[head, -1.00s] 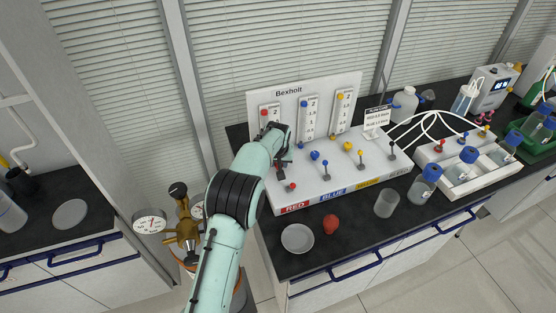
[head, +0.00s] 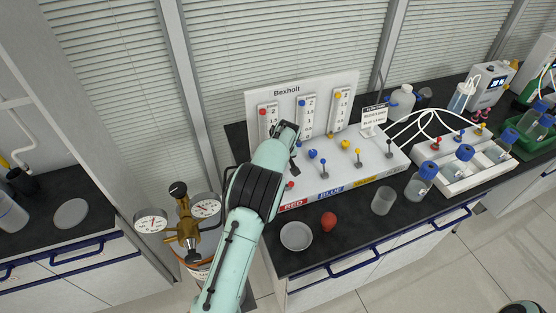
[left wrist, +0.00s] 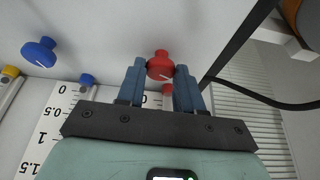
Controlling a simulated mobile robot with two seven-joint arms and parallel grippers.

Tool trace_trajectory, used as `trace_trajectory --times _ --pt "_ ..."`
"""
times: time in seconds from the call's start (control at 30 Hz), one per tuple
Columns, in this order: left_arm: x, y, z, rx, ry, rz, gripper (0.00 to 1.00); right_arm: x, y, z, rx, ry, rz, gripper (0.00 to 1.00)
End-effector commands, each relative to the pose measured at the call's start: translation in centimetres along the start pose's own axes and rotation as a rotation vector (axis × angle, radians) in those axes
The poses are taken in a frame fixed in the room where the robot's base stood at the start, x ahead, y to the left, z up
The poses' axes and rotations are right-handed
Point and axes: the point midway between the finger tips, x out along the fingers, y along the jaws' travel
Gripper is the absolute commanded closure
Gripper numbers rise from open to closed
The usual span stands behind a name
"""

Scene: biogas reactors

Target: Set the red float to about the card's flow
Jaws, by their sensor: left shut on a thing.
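The white Bexholt panel (head: 290,93) carries red, blue and yellow scales. A red spot (head: 263,112) shows high on the red scale (head: 268,125); I cannot tell whether it is the float or a fitting. The card (head: 374,114) stands on the panel's base, its print too small to read surely. In the left wrist view my left gripper (left wrist: 161,72) is shut on the red knob (left wrist: 159,65), one finger on each side. A small red piece (left wrist: 167,88) shows between the fingers beyond the knob. In the head view my arm hides the knob. My right gripper is not in view.
The blue knob (left wrist: 39,52) is beside the held one. Several toggle valves, such as the blue one (head: 323,166), stand on the base. A white dish (head: 296,236), red object (head: 329,221) and beaker (head: 383,201) are in front. A brass regulator (head: 186,225) is left of my arm.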

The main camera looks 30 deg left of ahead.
Motion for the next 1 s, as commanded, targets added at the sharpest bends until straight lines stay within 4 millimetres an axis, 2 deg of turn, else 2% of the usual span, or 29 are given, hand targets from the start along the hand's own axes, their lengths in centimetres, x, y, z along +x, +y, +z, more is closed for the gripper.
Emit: trace_trajectory --times 0.17,0.2,0.23,0.27,0.53,0.67,0.77,1.0 --pt "0.0 0.0 0.0 0.0 0.001 0.002 0.95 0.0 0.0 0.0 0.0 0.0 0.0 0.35" --pt "0.0 0.0 0.0 0.0 0.001 0.002 0.51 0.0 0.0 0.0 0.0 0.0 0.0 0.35" --pt "0.0 0.0 0.0 0.0 0.001 0.002 0.42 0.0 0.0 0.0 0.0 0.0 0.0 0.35" --pt "0.0 0.0 0.0 0.0 0.001 0.002 0.39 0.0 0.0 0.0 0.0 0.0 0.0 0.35" --pt "-0.1 0.0 0.0 0.001 0.001 0.001 0.39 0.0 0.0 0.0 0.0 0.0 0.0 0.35" --pt "-0.9 0.1 0.0 0.001 0.002 0.004 0.39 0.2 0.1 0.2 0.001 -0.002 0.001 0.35" --pt "-2.5 0.1 0.1 0.001 0.001 0.005 0.39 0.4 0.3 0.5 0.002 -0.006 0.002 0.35" --pt "-7.9 0.1 0.1 0.001 0.002 0.005 0.39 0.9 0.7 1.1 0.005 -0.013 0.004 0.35"
